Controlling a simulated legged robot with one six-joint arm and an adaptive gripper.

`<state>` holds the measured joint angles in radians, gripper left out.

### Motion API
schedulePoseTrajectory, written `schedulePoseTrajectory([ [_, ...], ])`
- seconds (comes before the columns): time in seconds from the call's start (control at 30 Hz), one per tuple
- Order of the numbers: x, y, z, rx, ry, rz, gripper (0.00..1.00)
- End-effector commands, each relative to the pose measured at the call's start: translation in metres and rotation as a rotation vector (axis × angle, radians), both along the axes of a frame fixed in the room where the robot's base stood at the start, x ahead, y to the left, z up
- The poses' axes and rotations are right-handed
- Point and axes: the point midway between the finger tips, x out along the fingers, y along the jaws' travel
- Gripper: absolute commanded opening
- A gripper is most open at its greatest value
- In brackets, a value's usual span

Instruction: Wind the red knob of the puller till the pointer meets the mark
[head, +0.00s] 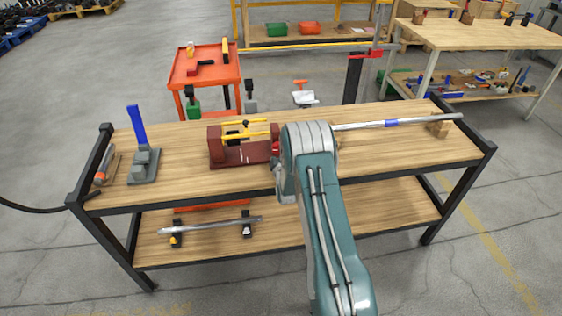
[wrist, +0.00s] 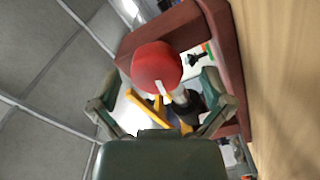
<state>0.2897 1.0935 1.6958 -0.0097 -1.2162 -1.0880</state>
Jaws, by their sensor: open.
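The puller (head: 228,156) stands on the wooden bench in the head view, a dark red frame with yellow rods and a small black pointer (head: 246,124). A pale mark shows on its base; I cannot tell exactly how the pointer lines up with it. The red knob (wrist: 157,65) has a white stripe and sits at the puller's end; in the head view my arm mostly hides it. My gripper (wrist: 158,88) is open, with one finger on each side of the knob's area; I cannot tell whether either finger touches it.
A grey block with a blue lever (head: 137,125) stands at the bench's left. A long metal bar (head: 400,122) lies at the right on a wooden block. The bench (head: 190,180) is bare in front of the puller. An orange cart (head: 205,68) stands behind.

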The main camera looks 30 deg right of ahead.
Motion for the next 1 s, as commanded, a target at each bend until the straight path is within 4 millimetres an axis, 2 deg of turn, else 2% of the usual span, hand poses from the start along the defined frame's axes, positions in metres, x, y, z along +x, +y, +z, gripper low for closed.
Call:
schedulePoseTrajectory([
  [0.5, -0.091, 0.025, -0.002, 0.002, 0.005, -0.002, 0.99],
  [0.7, -0.105, 0.029, -0.002, 0.002, 0.004, -0.002, 0.99],
  [1.0, -0.106, 0.028, -0.003, 0.003, 0.008, -0.005, 0.99],
])
